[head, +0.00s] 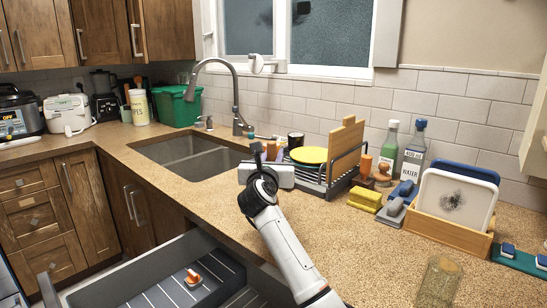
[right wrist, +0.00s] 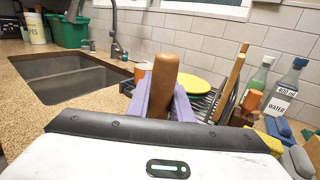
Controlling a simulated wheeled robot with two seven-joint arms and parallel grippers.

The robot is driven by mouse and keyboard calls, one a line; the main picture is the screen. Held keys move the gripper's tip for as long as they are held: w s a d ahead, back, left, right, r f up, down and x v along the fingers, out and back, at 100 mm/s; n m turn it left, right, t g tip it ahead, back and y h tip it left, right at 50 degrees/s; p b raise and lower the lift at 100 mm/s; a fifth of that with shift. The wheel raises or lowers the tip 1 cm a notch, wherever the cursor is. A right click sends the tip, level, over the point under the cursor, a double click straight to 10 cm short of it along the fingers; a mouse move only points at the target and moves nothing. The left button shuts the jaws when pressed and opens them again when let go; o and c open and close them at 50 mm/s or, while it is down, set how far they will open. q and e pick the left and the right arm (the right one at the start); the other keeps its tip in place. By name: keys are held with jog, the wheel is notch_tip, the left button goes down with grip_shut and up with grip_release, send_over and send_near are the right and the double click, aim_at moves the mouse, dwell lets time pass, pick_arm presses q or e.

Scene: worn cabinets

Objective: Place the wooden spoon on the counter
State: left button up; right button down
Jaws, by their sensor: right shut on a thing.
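The brown wooden handle of what appears to be the spoon (right wrist: 163,84) stands up between the purple fingers of my right gripper (right wrist: 160,100) in the right wrist view. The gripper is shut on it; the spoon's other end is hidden. In the head view my right gripper (head: 262,165) is above the speckled counter (head: 330,235), near the sink's right edge and in front of the dish rack. The spoon is hard to make out there. I cannot tell whether it touches the counter. My left gripper is in neither view.
A double sink (head: 190,155) lies to the left. A dish rack (head: 335,170) with a yellow plate (head: 308,155), sponges (head: 364,199), bottles (head: 413,155) and a tray holder (head: 447,232) line the back right. A drawer (head: 165,285) stands open below. The front middle counter is clear.

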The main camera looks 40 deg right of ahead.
jog(key=shift+f, duration=0.1)
jog(key=c, duration=1.6)
grip_release()
jog(key=shift+r, duration=0.25)
jog(key=shift+s+a+f, duration=0.15)
jog(key=shift+s+a, duration=0.05)
jog(key=shift+a, duration=0.1)
jog(key=b+v, duration=0.1)
jog(key=v, duration=1)
jog(key=shift+s+a, duration=0.15)
jog(key=shift+a, duration=0.05)
